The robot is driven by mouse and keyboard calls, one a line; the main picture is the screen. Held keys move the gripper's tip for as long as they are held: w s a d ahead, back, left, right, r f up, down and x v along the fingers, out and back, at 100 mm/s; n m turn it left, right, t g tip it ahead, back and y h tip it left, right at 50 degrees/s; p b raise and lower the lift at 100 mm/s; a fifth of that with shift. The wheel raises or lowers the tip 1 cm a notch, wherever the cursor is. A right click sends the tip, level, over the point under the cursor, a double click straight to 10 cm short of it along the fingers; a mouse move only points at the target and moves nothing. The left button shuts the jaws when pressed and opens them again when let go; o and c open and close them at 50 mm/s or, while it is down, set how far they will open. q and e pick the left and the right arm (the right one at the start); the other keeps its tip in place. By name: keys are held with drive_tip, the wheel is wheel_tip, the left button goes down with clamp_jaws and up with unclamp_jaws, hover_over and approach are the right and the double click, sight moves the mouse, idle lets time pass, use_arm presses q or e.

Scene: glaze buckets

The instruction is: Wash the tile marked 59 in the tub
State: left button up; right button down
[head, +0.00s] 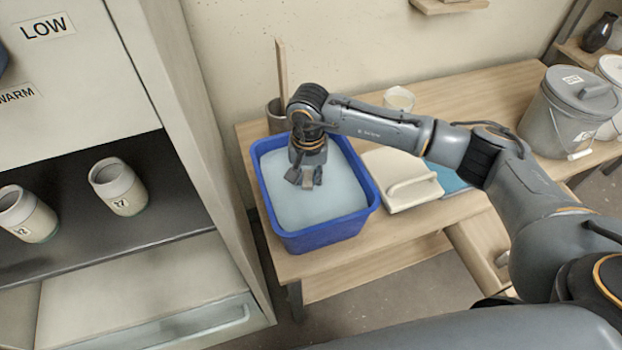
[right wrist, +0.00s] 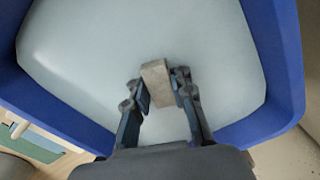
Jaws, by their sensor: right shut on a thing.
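The blue tub (head: 318,235) stands on the wooden table and holds pale grey-blue water. My right gripper (head: 305,182) points down inside the tub, over or at the water. It is shut on a small beige-grey tile (head: 307,184). In the right wrist view the tile (right wrist: 157,82) sits between the two fingers of the gripper (right wrist: 161,95), with the water around it and the tub's blue wall (right wrist: 285,60) beyond. No number is readable on the tile. I cannot tell how deep it is. My left gripper is not in view.
A cream lid-like board with a handle (head: 398,180) lies right of the tub. A pot with an upright stick (head: 276,116) stands behind it. A shelf unit at left holds two jars marked 27 (head: 118,187) and 22 (head: 25,214).

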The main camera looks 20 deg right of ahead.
drive_tip(key=shift+a, duration=0.2)
drive_tip(key=shift+d, duration=1.25)
drive_tip(key=shift+a+b, duration=0.15)
drive_tip(key=shift+b, duration=0.15)
drive_tip(key=shift+a+b, duration=0.35)
drive_tip(key=shift+a, duration=0.75)
drive_tip(key=shift+d, duration=0.15)
drive_tip(key=shift+d+b, duration=0.3)
drive_tip(key=shift+d, duration=0.75)
